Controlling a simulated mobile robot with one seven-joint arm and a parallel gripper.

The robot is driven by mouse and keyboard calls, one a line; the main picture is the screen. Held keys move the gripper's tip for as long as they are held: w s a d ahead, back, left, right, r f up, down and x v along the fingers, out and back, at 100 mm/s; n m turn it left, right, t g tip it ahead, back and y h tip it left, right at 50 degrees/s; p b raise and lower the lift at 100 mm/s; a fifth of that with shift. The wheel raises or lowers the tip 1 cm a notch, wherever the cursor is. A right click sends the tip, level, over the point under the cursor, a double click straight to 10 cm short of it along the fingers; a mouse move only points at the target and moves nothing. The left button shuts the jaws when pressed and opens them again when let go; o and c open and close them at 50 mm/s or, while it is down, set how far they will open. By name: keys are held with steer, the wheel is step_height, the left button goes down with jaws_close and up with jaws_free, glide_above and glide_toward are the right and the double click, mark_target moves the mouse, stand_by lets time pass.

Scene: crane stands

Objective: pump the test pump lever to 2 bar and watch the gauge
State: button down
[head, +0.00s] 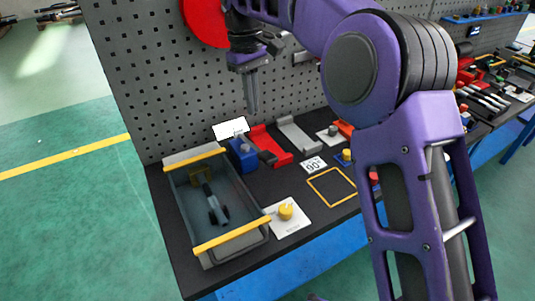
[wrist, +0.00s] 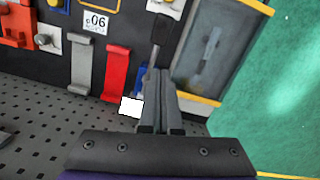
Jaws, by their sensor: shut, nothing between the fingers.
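The test pump appears to be the small blue block (head: 242,155) beside the grey bin. A lever with a dark grip (head: 267,157) sticks out from it toward the front right. In the wrist view the dark grip (wrist: 160,28) lies beyond my fingertips, and the blue body (wrist: 142,82) is partly hidden by my fingers. A blank white plate (head: 230,128) stands behind the block; no gauge dial or reading can be made out. My gripper (head: 252,110) is shut and empty, pointing down above and behind the pump. It also shows in the wrist view (wrist: 158,72).
A grey bin (head: 178,190) with yellow rims holds a dark tool. A red bracket (head: 268,142), a grey bracket (head: 297,134) and a yellow knob plate (head: 287,212) are nearby. The perforated panel (head: 150,80) rises close behind my gripper. A yellow-framed bench area (head: 315,180) is bare.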

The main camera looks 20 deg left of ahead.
steer(key=shift+w+a+r, duration=0.1)
steer(key=shift+r, duration=1.15)
steer(key=shift+w+a+r, duration=0.1)
steer(key=shift+r, duration=1.1)
steer(key=shift+s, duration=0.1)
glide_toward(266, 154)
steer(key=shift+r, duration=0.45)
steer(key=shift+f, duration=0.1)
steer(key=f, duration=0.3)
steer(key=f+b, duration=0.1)
steer(key=f, duration=0.1)
steer(key=shift+s+d+f, duration=0.2)
steer(key=shift+d+f, duration=0.05)
steer(key=shift+f, duration=0.1)
steer(key=shift+d+f+b, duration=0.1)
steer(key=shift+f+b, duration=0.2)
steer(key=shift+f, duration=0.25)
steer(key=shift+f, duration=0.1)
